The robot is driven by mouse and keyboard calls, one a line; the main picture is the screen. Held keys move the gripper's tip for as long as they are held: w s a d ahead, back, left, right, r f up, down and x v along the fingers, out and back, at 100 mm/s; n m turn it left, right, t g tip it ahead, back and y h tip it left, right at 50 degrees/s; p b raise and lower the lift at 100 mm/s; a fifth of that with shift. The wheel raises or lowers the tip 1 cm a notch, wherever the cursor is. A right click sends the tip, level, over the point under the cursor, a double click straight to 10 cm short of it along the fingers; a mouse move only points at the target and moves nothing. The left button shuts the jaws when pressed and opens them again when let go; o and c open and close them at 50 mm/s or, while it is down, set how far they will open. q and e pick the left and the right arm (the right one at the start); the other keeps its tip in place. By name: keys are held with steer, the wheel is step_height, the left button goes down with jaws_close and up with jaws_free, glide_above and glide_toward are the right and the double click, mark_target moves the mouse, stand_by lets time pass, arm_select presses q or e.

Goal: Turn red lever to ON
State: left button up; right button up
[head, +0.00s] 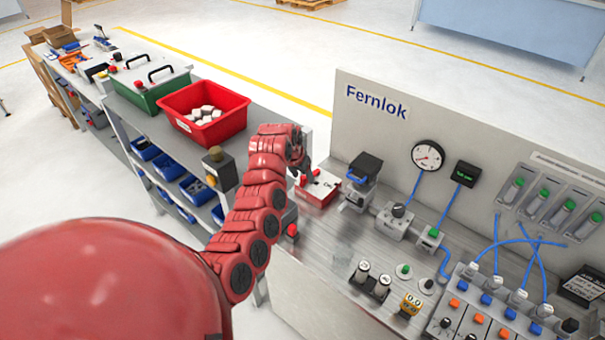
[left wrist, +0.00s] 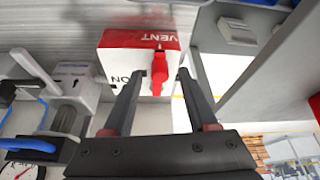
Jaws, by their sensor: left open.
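The red lever (left wrist: 159,72) stands on a white box with a red band (left wrist: 115,40) in the left wrist view. The band reads VENT, and an ON label shows upside down beside the lever. My left gripper (left wrist: 159,82) is open, with one finger on each side of the lever and visible gaps between. Whether the fingertips reach past the lever is hard to tell. In the head view the box (head: 322,192) sits at the left end of the grey bench, and my left gripper (head: 304,172) is over it, partly hiding the lever. My right gripper is not in view.
Knobs (head: 371,280) and a gauge (head: 427,156) are farther right. A shelf with a red bin (head: 240,118) is at left, beyond a gap.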

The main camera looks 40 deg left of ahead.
arm_select(q)
steer(key=shift+w+f, duration=0.1)
steer(key=shift+f, duration=0.25)
jaws_close()
stand_by(1.3)
